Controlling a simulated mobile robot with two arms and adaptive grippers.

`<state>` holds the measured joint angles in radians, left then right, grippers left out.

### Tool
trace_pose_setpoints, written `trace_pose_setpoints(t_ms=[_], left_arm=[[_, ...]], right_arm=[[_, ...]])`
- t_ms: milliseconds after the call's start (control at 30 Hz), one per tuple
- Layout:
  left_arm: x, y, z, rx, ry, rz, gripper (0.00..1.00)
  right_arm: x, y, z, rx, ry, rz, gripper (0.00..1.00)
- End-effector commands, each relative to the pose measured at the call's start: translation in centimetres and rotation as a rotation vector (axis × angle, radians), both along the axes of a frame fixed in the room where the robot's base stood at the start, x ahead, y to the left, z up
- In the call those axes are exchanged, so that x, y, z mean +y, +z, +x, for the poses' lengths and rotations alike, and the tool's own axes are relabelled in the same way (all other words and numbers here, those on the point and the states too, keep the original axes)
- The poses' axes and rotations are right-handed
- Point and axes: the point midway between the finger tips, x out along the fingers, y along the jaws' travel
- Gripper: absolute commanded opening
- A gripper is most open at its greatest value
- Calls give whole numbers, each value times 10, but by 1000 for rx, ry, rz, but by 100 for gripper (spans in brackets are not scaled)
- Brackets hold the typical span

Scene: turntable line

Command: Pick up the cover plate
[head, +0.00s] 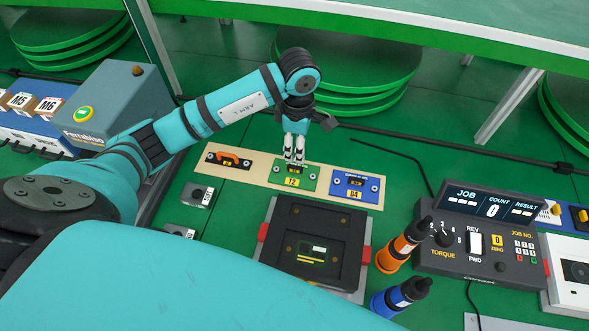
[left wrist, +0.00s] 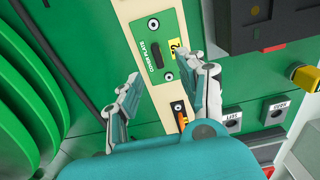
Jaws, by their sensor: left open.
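My left gripper (head: 294,159) points down at the plate's far edge in the head view. Its fingers (left wrist: 172,73) are apart and empty, and contact is not visible. My right gripper is not in view.
A black fixture (head: 345,224) stands in front of the strip. Orange (head: 399,247) and blue (head: 397,297) bottle-like tools stand to its right, near a torque controller (head: 455,240). Small grey button boxes (head: 199,195) sit left. Green table shows around the strip.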

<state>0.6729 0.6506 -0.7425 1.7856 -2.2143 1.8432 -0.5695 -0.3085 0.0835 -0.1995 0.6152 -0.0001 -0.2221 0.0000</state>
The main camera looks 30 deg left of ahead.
Motion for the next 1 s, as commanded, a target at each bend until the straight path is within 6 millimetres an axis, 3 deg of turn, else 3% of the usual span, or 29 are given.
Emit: trace_pose_setpoints(t_ms=[133,300,433,700,1000], left_arm=[[0,-26,-1,4,1,-1,40],[0,-39,0,0,0,-1,40],[3,-48,0,3,2,-1,40],[8,-86,2,2,1,-1,40],[8,-92,3,-1,0,-1,40]], right_arm=[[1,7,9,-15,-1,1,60],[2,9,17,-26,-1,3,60],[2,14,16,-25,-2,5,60],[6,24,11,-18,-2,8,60],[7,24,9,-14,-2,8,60]])
